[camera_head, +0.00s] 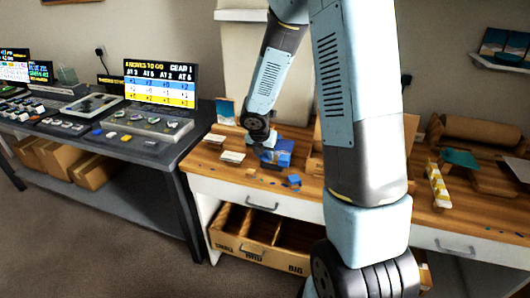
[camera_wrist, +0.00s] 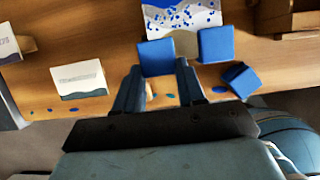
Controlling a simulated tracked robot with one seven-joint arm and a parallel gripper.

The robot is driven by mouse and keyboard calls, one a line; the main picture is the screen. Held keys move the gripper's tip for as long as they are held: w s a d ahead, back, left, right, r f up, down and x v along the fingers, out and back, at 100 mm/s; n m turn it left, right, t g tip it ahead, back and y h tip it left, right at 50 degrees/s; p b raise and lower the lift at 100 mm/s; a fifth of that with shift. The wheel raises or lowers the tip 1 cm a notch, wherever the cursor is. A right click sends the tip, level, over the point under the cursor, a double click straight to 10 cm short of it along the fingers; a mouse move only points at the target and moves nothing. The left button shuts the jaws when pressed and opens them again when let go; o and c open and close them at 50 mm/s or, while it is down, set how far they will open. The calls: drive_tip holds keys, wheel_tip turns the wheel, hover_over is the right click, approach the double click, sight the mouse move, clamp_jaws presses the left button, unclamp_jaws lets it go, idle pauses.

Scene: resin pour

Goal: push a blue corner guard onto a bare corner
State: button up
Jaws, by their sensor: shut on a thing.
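My gripper (camera_wrist: 157,80) is shut on a blue corner guard (camera_wrist: 156,57), which sits between its fingertips. The guard is at the near left corner of a white panel with blue spots (camera_wrist: 180,17); I cannot tell whether it is seated on that corner. A second blue guard (camera_wrist: 216,44) is at the panel's near right corner. A third blue guard (camera_wrist: 242,80) lies loose on the wooden table, right of my gripper; it also shows in the head view (camera_head: 294,180). In the head view my gripper (camera_head: 267,152) is low over the table and partly hides the panel.
White cards (camera_wrist: 80,82) stand on the table to the left. Small blue spots lie on the wood near the front edge. An open drawer (camera_head: 262,236) juts out below. A dark bench (camera_head: 100,140) with a screen stands at left.

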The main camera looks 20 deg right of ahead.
drive_tip(key=shift+f, duration=0.5)
idle(0.3)
drive_tip(key=shift+d+f, duration=0.1)
drive_tip(key=shift+d, duration=0.15)
idle(0.5)
drive_tip(key=o, duration=1.2)
drive_tip(key=shift+c, duration=0.2)
drive_tip(key=shift+w+r, duration=0.15)
drive_tip(key=shift+r, duration=3.9)
clamp_jaws()
